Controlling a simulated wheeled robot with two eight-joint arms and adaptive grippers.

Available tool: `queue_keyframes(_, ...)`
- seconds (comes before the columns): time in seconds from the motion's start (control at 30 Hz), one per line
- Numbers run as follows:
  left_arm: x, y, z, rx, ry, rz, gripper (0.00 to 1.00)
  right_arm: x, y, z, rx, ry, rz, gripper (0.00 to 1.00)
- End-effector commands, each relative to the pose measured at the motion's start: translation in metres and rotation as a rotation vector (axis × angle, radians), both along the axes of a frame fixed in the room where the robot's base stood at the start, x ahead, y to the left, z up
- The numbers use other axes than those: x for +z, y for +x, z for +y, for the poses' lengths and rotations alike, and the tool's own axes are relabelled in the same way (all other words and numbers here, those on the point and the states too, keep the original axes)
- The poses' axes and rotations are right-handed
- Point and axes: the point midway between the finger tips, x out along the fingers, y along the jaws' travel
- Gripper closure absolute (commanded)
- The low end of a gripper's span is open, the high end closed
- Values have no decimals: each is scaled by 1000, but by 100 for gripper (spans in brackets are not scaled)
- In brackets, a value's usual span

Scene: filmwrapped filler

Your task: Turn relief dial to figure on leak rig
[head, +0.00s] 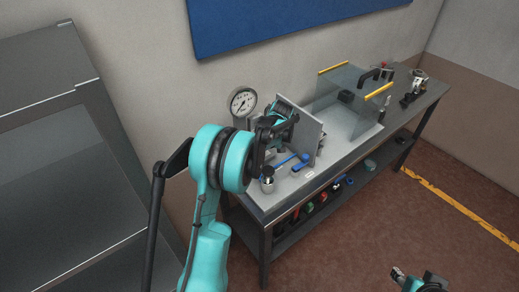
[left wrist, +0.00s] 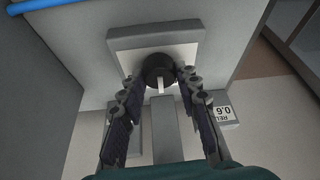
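The relief dial is a round black knob with a pale pointer bar (left wrist: 159,72) on a light square plate of the leak rig's grey panel (left wrist: 185,20). In the left wrist view, my left gripper (left wrist: 160,80) has its two dark fingers apart, one on each side of the knob. A gap shows at the left finger; I cannot tell whether the right one touches. A tag (left wrist: 224,113) reads "REL 0.6", upside down. In the head view, the rig's upright panel (head: 308,130) hides the dial with my left arm. My right gripper (head: 398,273) is low at the bottom right, its opening unclear.
A pressure gauge (head: 242,101) stands behind the bench (head: 267,210). A metal cup (head: 267,181) and a blue-handled tool (head: 303,158) are near the bench's front end. A clear guard with yellow edges (head: 345,100) stands farther along. A dark cabinet (head: 60,130) is at left.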

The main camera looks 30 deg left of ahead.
Motion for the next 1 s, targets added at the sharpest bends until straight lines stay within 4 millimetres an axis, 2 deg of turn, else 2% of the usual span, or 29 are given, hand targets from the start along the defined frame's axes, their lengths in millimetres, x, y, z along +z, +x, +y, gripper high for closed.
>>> queue_keyframes(0.03,0,0,0,0,-1,0,55,0,0,0,0,0,0,60)
queue_keyframes(0.07,0,0,0,0,-1,0,47,0,0,0,0,0,0,60)
queue_keyframes(0.37,0,0,0,-1,0,0,47,0,0,0,0,0,0,60)
queue_keyframes(0.47,6,0,-3,-2,0,1,47,0,0,0,0,0,0,60)
queue_keyframes(0.57,19,-2,-8,-3,0,0,47,0,0,0,0,0,0,60)
queue_keyframes(0.9,86,-9,-35,-3,0,1,47,0,0,0,0,0,0,60)
queue_keyframes(1.0,99,-11,-40,-1,0,0,47,0,0,0,0,0,0,60)
